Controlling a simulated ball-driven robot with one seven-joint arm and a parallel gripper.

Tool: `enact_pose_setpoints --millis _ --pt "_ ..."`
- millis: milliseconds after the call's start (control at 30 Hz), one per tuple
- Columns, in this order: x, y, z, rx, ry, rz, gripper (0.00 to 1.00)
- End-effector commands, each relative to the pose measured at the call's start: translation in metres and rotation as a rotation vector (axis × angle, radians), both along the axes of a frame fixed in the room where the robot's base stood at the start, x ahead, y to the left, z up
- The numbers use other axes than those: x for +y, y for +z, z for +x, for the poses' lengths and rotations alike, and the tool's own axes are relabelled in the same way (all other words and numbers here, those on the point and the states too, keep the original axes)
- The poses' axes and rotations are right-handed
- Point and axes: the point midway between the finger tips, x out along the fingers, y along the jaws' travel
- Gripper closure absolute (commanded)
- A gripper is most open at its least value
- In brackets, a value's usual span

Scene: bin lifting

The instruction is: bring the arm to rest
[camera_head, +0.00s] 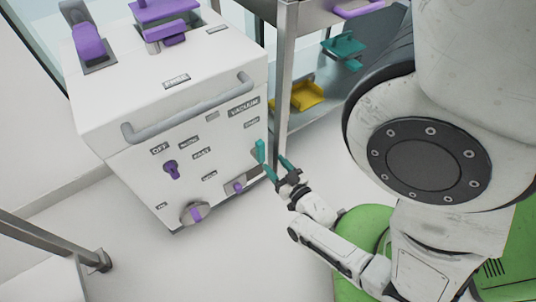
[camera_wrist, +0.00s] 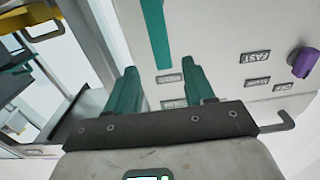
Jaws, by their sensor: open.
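My gripper (camera_head: 277,166) is at the right front corner of a white machine (camera_head: 165,95), low beside its front panel. Its two teal fingers show apart in the wrist view (camera_wrist: 160,75), with nothing between them. A teal strip (camera_head: 260,150) on the panel is just beyond the fingertips. It also shows in the wrist view (camera_wrist: 156,30), above the gap between the fingers. Whether a finger touches it I cannot tell. My white forearm reaches down to the gripper from the right.
The machine has a grey bar handle (camera_head: 190,112), a purple knob (camera_head: 172,168) and a round purple-handled dial (camera_head: 196,213). A metal shelf (camera_head: 287,70) at the right holds a yellow bin (camera_head: 303,95) and a teal bin (camera_head: 344,46). A metal cart (camera_head: 45,240) stands lower left. Floor between is clear.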

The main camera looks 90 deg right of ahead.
Motion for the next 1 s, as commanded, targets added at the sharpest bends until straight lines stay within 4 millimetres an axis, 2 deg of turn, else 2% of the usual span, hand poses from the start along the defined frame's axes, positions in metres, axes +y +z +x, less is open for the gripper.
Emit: enact_pose_setpoints --millis 233,867,967,1000 --pt "0.014 0.0 -0.01 0.0 0.001 0.0 0.47" --pt "0.014 0.0 -0.01 0.0 0.001 0.0 0.47" --pt "0.014 -0.001 0.004 0.019 0.035 0.029 0.47" --pt "0.015 -0.002 0.014 0.034 0.06 0.05 0.47"
